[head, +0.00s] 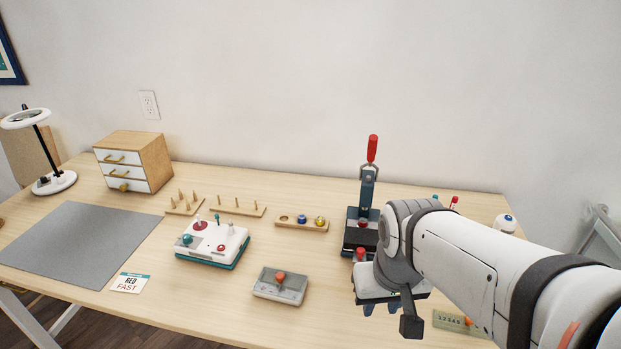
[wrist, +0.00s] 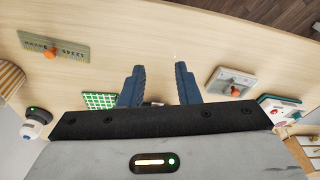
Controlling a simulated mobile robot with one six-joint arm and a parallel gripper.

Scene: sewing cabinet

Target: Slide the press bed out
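The press is a dark teal column (head: 368,190) with a red-handled lever on top. It stands right of the table's middle in the head view. Its dark bed (head: 355,236) lies low at the front, with a red knob (head: 360,254) at its near end. How far out the bed sits is hard to tell, as my arm covers the right side. My gripper (head: 382,309) is in front of the press, nearer the table's front edge. In the wrist view my gripper (wrist: 161,78) has its two blue fingers apart, with bare table between the tips.
A grey plate with an orange knob (head: 281,283) lies left of my gripper, and a white-teal control box (head: 213,241) beyond it. A greenish numbered plate (head: 458,323) lies to the right. A wooden tray with coloured knobs (head: 302,224) is left of the press.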

